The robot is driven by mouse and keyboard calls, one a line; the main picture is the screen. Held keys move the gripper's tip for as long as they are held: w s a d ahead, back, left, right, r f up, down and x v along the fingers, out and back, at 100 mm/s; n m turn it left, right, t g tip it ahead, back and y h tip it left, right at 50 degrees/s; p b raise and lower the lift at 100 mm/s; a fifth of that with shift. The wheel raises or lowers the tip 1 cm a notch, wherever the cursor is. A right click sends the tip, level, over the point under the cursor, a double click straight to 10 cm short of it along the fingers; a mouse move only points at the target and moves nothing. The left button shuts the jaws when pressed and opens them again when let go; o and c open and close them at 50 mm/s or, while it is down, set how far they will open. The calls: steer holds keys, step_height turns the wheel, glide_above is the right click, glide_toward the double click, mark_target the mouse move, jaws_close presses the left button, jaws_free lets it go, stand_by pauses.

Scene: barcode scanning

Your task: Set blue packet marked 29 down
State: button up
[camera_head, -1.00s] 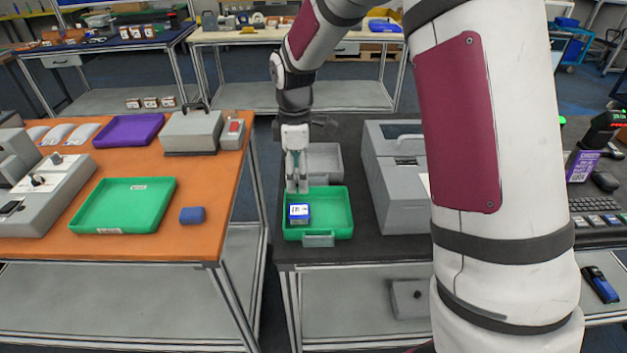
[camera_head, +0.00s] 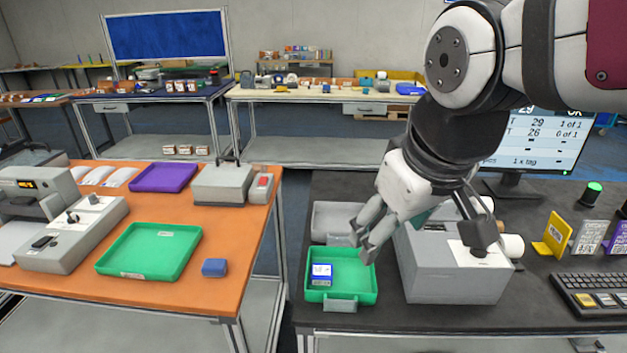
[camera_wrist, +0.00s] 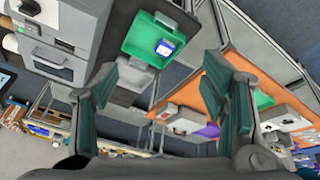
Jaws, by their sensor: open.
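The blue packet (camera_head: 321,273) with a white label lies in the left part of a green tray (camera_head: 366,286) on the dark table. The number on the label is too small to read. My gripper (camera_head: 361,245) is open and empty, above the back of that tray and apart from the packet. In the wrist view the packet (camera_wrist: 165,47) lies in the green tray (camera_wrist: 137,37), beyond my open gripper (camera_wrist: 165,95).
A grey machine (camera_head: 455,265) stands right of the tray, close beneath my arm. A grey tray (camera_head: 335,221) lies behind. On the orange table (camera_head: 190,291) are another green tray (camera_head: 150,251), a blue block (camera_head: 214,268) and a purple tray (camera_head: 163,177).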

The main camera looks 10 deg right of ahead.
steer(key=s+m, duration=0.1)
steer(key=s, duration=0.1)
steer(key=s+m, duration=0.1)
steer(key=s, duration=0.2)
steer(key=shift+f+m+t, duration=0.1)
steer(key=shift+m+t, duration=0.2)
steer(key=shift+t, duration=0.1)
